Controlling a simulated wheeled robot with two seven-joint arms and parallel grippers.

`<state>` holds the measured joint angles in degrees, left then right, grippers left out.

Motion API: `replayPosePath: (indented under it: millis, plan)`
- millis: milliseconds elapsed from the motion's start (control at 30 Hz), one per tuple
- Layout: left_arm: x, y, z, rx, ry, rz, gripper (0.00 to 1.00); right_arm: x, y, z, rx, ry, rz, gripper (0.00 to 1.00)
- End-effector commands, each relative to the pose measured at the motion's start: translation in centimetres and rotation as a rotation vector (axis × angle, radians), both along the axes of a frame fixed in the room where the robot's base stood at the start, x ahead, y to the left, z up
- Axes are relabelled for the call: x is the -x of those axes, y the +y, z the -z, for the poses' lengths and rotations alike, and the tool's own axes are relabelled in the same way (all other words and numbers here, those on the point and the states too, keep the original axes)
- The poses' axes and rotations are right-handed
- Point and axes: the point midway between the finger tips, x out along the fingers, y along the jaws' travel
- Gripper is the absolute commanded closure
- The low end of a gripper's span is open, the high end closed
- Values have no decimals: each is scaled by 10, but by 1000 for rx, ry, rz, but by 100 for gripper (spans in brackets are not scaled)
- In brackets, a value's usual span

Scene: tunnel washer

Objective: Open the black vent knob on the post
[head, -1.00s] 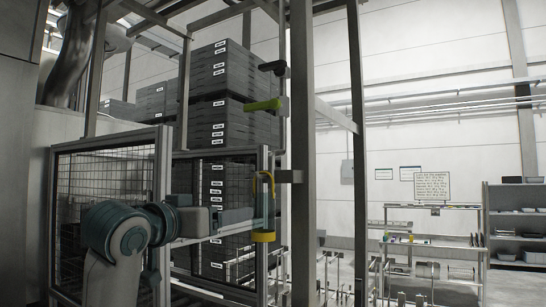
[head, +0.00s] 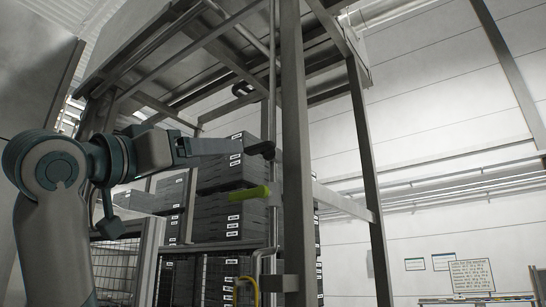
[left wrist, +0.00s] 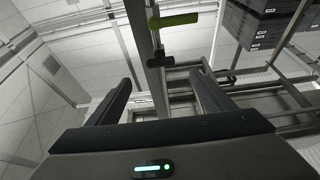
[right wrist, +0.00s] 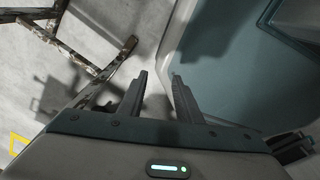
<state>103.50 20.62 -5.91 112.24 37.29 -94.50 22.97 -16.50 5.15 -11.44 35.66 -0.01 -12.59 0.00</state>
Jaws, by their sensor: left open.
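The black vent knob (head: 262,150) is a short dark handle on the thin pipe along the post (head: 296,150). In the left wrist view the knob (left wrist: 160,61) shows just beyond the fingertips, near the middle of the gap. My left gripper (head: 242,146) is raised level with the knob, its tips close to it in the head view; I cannot tell whether they touch. In its wrist view this gripper (left wrist: 162,78) is open with nothing between the fingers. My right gripper (right wrist: 158,76) shows only in its own wrist view, its fingers apart and empty.
A yellow-green handle (head: 250,193) sits on the post just below the black knob. Stacked dark crates (head: 225,215) stand behind the post. Metal frame beams cross overhead, and a second post (head: 367,170) stands to the right. A yellow hooked part (head: 246,284) is lower down.

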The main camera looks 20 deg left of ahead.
Motion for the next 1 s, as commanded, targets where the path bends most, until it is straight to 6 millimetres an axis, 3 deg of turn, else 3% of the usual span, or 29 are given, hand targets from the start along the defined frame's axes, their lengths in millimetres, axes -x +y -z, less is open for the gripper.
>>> replayPosePath:
  millis: [133, 400, 567, 767, 1000]
  plan:
    - [4, 1, -4, 2, -6, 1, 25, 2, -1, 0, 1, 2, 0, 69]
    - [3, 1, -3, 1, -5, 1, 25, 27, 16, 0, -15, 30, 5, 69]
    - [-1, -1, -6, 1, -4, 1, 25, 22, 19, -3, -19, 26, 5, 69]
    - [-17, -7, -15, 2, -3, 1, 25, 9, 13, -16, -13, 10, 3, 69]
    - [-50, -19, -31, 2, -2, 3, 25, 10, 8, -40, -8, 10, 1, 69]
